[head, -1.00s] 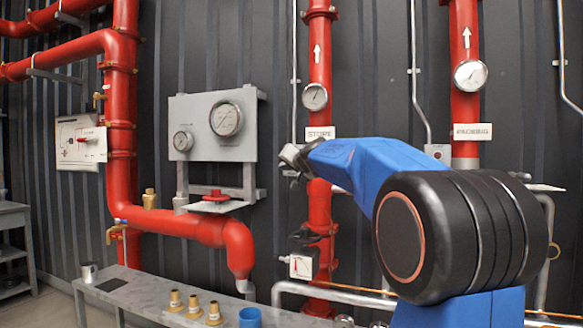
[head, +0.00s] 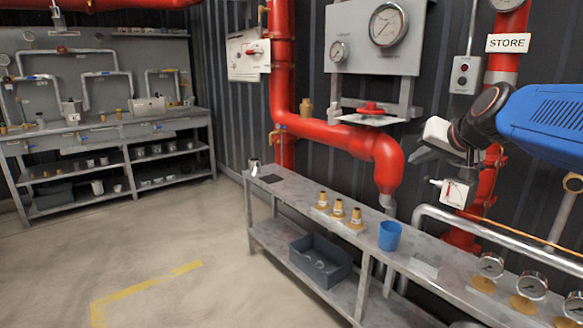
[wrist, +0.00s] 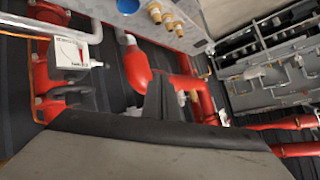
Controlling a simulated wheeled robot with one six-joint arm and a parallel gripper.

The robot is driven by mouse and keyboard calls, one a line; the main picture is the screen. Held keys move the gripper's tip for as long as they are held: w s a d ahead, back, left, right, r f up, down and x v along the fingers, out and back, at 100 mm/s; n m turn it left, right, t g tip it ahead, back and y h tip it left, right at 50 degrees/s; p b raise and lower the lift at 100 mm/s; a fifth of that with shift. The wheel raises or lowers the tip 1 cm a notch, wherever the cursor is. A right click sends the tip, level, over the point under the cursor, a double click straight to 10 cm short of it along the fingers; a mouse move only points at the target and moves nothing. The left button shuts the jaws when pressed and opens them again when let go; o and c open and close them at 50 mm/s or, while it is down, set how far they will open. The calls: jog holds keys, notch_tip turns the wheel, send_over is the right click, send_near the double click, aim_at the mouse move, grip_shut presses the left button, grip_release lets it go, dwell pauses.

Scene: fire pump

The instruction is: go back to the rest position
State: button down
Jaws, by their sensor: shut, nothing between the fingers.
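My gripper (head: 424,148) hangs in front of the wall pipes at the right of the head view, below my blue arm link. It is shut and empty, apart from the bench and the things on it. In the wrist view, part of my gripper covers the bottom as a grey and dark shape. Beyond it are the red pipe (wrist: 140,72) and a white box with a small dial (wrist: 75,53).
A grey bench (head: 290,188) along the wall bears brass fittings (head: 338,208), a blue cup (head: 389,236) and several gauges (head: 531,285). A dark bin (head: 320,264) sits on its lower shelf. A shelved workbench (head: 100,135) stands far left. The floor (head: 160,235) between is clear.

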jog(key=s+a+f+n+g+h, duration=0.1)
jog(key=s+f+g, duration=0.2)
jog(key=s+f, duration=0.9)
jog(key=s+a+f+n+g, duration=0.2)
jog(key=s+f+g, duration=0.1)
jog(key=s+f, duration=1)
jog(key=s, duration=0.5)
jog(key=shift+f+h, duration=0.3)
jog(key=shift+h, duration=0.1)
jog(key=shift+w, duration=0.1)
